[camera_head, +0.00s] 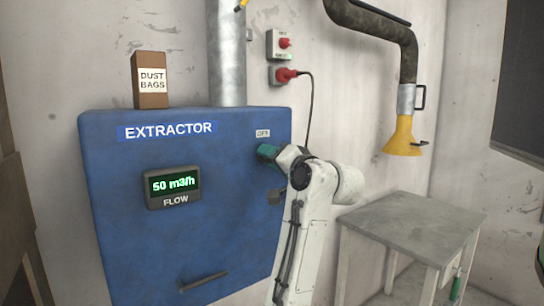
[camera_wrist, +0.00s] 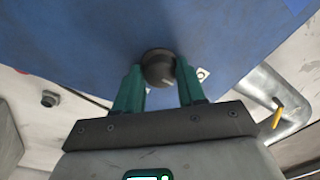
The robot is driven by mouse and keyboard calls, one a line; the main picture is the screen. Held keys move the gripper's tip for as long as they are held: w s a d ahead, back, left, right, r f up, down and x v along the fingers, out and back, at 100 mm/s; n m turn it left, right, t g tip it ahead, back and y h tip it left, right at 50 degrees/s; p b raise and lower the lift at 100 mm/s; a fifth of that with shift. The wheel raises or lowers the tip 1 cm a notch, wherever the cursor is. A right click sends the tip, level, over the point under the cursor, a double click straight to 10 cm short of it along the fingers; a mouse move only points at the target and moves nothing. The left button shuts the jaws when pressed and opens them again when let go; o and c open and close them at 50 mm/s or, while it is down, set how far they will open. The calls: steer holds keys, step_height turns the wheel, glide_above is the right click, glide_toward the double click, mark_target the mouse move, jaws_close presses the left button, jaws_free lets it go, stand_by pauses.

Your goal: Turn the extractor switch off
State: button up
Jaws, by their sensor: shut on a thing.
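The extractor (camera_head: 130,230) is a blue cabinet with an EXTRACTOR sign and a flow display (camera_head: 173,185) reading 50 m3/h. A small OFF label (camera_head: 263,133) is on its upper right. My gripper (camera_head: 265,152) is at the cabinet face just below that label and covers the switch in the head view. In the wrist view, my gripper (camera_wrist: 160,82) has its green fingers on either side of a dark round knob, the extractor switch (camera_wrist: 158,66), and is shut on it. A light pointer mark shows on the knob. A small white label (camera_wrist: 202,75) is beside it.
A brown dust bags box (camera_head: 151,85) stands on the cabinet next to a metal duct (camera_head: 227,60). A red plug (camera_head: 283,75) and switch box (camera_head: 283,44) are on the wall. A grey table (camera_head: 410,222) stands right, under a yellow hood (camera_head: 402,137).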

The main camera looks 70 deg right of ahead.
steer(key=shift+w+n, duration=0.1)
steer(key=shift+n, duration=0.5)
steer(key=o, duration=1)
steer(key=shift+b+v, duration=3.25)
steer(key=shift+v, duration=2.15)
